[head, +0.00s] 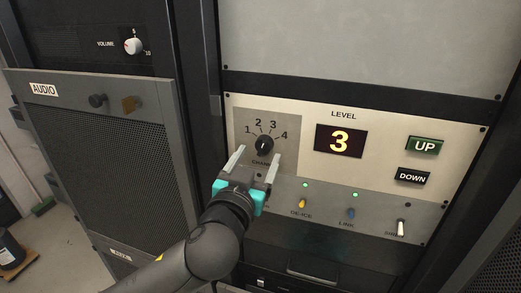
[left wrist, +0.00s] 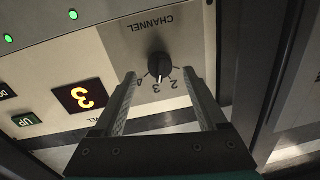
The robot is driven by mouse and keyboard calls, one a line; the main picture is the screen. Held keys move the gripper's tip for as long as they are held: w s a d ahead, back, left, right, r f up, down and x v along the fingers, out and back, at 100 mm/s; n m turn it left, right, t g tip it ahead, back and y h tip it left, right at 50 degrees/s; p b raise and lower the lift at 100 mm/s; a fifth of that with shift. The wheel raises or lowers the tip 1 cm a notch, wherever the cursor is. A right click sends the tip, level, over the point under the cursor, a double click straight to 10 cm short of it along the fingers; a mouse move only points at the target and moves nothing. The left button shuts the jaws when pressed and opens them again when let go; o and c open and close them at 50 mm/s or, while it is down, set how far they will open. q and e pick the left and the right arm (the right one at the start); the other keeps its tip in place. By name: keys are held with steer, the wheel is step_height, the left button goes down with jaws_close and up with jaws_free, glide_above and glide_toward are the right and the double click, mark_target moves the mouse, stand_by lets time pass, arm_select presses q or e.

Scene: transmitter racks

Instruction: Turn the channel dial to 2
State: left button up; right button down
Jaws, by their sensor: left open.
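The channel dial (head: 264,146) is a small black round knob on a grey plate, with the numbers 1 to 4 in an arc above it. It also shows in the left wrist view (left wrist: 158,65), where the panel appears upside down. Its pale mark points toward the number arc, around 2 and 3; I cannot tell exactly which. My left gripper (head: 257,154) is open, its two fingers pointing at the panel. In the left wrist view the gripper's fingertips (left wrist: 158,75) stand on either side of the dial, apart from it. My right gripper is not in view.
Right of the dial are a LEVEL display (head: 340,141) reading 3, a green UP button (head: 425,146) and a black DOWN button (head: 412,176). Below are several switches, including a yellow one (head: 302,204), under green lights. An AUDIO cabinet (head: 110,150) stands left.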

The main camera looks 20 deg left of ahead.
mark_target(263, 146)
arm_select(q)
steer(key=shift+w, duration=1.4)
steer(key=shift+c, duration=0.3)
jaws_close()
